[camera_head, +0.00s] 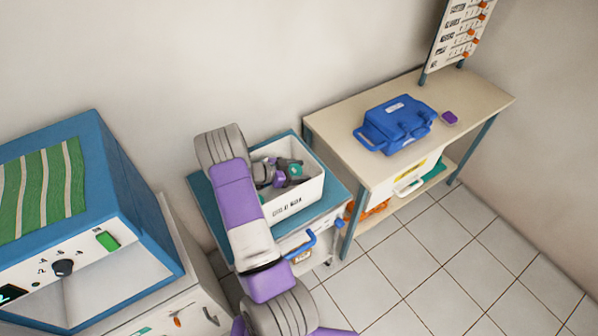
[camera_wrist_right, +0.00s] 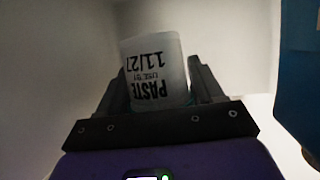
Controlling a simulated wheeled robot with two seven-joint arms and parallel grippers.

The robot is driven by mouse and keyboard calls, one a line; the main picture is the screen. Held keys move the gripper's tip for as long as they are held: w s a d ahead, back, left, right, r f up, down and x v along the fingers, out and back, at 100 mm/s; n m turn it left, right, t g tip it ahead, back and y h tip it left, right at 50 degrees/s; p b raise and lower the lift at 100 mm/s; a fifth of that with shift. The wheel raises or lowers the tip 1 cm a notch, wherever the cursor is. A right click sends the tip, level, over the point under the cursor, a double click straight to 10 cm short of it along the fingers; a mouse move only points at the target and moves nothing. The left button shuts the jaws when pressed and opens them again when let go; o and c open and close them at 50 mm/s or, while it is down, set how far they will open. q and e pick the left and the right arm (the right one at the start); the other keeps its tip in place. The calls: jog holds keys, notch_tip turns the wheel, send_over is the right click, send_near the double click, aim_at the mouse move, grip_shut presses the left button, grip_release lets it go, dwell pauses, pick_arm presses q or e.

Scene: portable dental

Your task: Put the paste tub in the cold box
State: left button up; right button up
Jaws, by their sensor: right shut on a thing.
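The paste tub (camera_wrist_right: 155,70) is white with black print reading "PASTE 11/27". In the right wrist view it sits between the fingers of my right gripper (camera_wrist_right: 158,92), which is shut on it; a little teal shows at its near end. The cold box (camera_head: 297,202) is an open white bin on a blue-topped cart. In the head view my right gripper (camera_head: 285,176) is at the box opening, with a teal round part beside it that looks like the tub's lid. Whether the tub touches the box floor is hidden. My left gripper is out of view.
A blue case (camera_head: 398,124) and a small purple item (camera_head: 449,118) are on the beige table (camera_head: 340,135) to the right. A blue machine (camera_head: 130,215) stands at left. My right arm crosses the cart top. Tiled floor is clear at right.

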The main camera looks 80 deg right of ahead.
jog(key=shift+f, duration=0.6)
jog(key=o, duration=0.8)
jog(key=shift+r, duration=0.2)
jog(key=shift+r+p+v, duration=0.15)
jog(key=shift+p+v, duration=0.05)
jog(key=shift+v, duration=1.75)
jog(key=shift+r+p+v, duration=0.15)
jog(key=shift+p+v, duration=0.05)
jog(key=shift+v, duration=1.8)
jog(key=shift+s, duration=0.15)
